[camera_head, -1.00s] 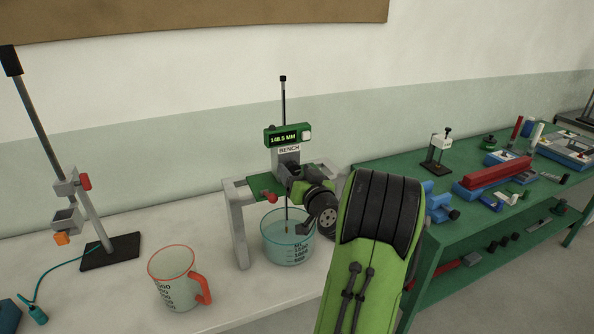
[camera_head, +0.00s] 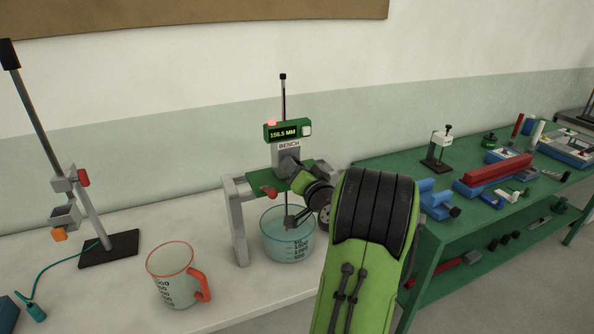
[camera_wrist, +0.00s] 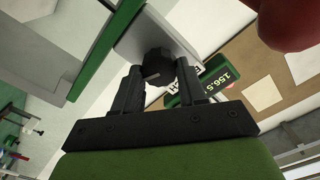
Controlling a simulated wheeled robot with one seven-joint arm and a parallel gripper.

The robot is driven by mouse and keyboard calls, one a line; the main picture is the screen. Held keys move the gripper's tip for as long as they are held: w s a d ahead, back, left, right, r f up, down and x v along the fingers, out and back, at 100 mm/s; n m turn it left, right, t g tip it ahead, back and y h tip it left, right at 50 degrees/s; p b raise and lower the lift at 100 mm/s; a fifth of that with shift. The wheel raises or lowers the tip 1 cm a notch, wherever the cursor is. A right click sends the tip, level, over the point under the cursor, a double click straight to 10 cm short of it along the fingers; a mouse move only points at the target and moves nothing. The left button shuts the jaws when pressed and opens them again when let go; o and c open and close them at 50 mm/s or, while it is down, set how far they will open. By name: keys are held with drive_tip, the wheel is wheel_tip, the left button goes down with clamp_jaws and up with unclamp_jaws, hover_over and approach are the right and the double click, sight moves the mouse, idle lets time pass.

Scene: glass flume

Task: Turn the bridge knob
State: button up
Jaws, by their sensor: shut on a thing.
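The bridge knob (camera_wrist: 157,62) is dark and faceted and sits on a grey plate in the wrist view. My gripper (camera_wrist: 159,74) is shut on it, one black finger on each side. In the head view my wrist and gripper reach in from the right at the grey block marked BENCH (camera_head: 287,149) and hide the knob. The green display (camera_head: 288,132) above reads 156.5 MM and has a red lamp (camera_head: 271,122) lit on top. A thin upright rod (camera_head: 284,100) rises behind the display.
A glass beaker (camera_head: 278,249) stands under the grey-legged bridge (camera_head: 237,225), which has a red knob (camera_head: 268,191) in front. A red-handled jug (camera_head: 170,262) and a tilted rod stand (camera_head: 108,249) are to the left. A green bench (camera_head: 397,158) with several tools is to the right.

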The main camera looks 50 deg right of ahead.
drive_tip(key=o, duration=1.1)
drive_tip(key=shift+c, duration=0.2)
drive_tip(key=b+v, duration=0.5)
drive_tip(key=v, duration=1)
drive_tip(key=shift+s+a+b, duration=0.2)
drive_tip(key=shift+s+b, duration=0.15)
drive_tip(key=shift+b, duration=0.05)
